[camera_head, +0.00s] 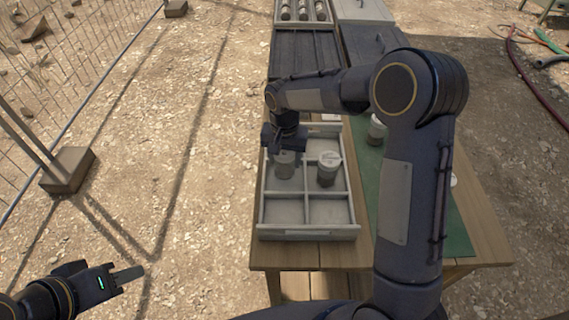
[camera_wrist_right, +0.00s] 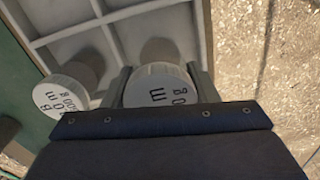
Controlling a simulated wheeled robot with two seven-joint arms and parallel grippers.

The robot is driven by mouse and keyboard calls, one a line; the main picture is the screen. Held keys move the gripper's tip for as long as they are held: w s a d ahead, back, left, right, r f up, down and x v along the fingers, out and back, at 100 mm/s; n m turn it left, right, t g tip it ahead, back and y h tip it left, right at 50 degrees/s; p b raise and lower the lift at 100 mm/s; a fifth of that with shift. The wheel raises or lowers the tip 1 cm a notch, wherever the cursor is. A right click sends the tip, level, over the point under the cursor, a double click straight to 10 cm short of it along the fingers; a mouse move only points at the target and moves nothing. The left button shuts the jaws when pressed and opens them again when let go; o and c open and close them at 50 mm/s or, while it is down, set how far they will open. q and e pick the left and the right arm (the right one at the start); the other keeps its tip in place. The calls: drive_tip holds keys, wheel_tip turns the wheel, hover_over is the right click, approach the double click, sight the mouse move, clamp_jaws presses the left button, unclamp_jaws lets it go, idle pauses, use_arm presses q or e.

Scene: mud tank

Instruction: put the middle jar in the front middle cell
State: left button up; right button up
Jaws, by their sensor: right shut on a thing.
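The tray (camera_head: 308,235) is pale grey and divided into cells by a lengthwise wall and cross walls. My right gripper (camera_head: 285,150) points down over its left column, shut on a white-lidded jar (camera_head: 284,168). In the right wrist view, this jar (camera_wrist_right: 158,88) sits between the two fingers. I cannot tell whether its base touches the tray floor. A second white-lidded jar (camera_head: 328,170) stands in the right column beside it; it also shows in the right wrist view (camera_wrist_right: 62,96). A third jar (camera_head: 376,132) stands on the green mat. My left gripper (camera_head: 128,274) is empty, away from the table; its jaw opening is unclear.
The wooden table (camera_head: 310,256) carries the tray and the green mat (camera_head: 455,235). A white lid (camera_head: 453,180) shows partly behind my right arm. The two front cells are empty. A dark tray (camera_head: 305,52) lies behind. A wire fence stands at left.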

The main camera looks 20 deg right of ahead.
sight(284, 165)
wheel_tip(284, 165, down, 3)
drive_tip(key=shift+r, duration=0.1)
drive_tip(key=shift+f, duration=0.2)
drive_tip(key=o, duration=1.1)
drive_tip(key=shift+o, duration=0.2)
